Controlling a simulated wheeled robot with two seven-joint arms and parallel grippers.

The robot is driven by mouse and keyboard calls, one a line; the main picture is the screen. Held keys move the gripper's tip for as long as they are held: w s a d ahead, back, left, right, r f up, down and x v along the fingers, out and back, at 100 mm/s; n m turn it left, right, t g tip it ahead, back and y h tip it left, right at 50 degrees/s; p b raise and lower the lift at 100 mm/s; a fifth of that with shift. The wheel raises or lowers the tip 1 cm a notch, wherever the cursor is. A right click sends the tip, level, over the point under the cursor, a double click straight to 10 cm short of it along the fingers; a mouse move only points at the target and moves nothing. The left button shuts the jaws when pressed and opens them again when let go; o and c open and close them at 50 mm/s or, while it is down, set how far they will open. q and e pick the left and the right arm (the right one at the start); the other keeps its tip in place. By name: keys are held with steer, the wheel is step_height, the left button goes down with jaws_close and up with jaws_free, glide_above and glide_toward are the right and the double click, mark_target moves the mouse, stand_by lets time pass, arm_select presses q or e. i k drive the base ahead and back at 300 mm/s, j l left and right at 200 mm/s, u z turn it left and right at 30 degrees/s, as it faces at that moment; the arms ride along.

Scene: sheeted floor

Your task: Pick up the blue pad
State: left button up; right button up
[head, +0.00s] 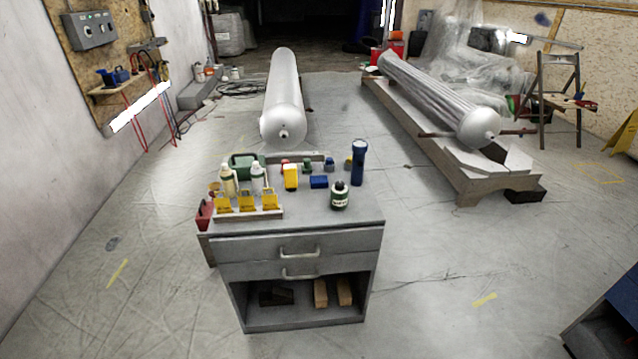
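A small flat blue block that looks like the blue pad (319,182) lies on top of the grey cabinet (340,215), near the middle. A yellow item with a white part (290,177) stands just left of it. A dark green bottle with a pale label (339,196) stands in front and to the right. A tall blue flashlight-like item (359,163) stands upright to its right. Another small blue item (329,164) sits behind it. Neither of my grippers shows in the head view.
A rack with yellow tags (246,203) and pale bottles (228,180) fills the cabinet's left. A green case (247,164) is behind them. Silver cylinders (283,95) and (440,100) lie beyond. Floor left and right of the cabinet is mostly clear.

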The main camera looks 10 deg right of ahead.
mark_target(316, 181)
steer(key=i+l+u, duration=0.3)
steer(key=l+u, duration=0.15)
steer(key=l, duration=0.2)
steer(key=i+l+u, duration=0.15)
steer(key=l+u, duration=0.35)
steer(key=l, duration=0.2)
steer(key=l+u, duration=0.45)
steer(key=l, duration=0.3)
steer(key=l+u, duration=0.5)
steer(key=l, duration=0.3)
steer(key=k+l+u, duration=0.25)
steer(key=l+u, duration=0.2)
steer(key=l, duration=0.25)
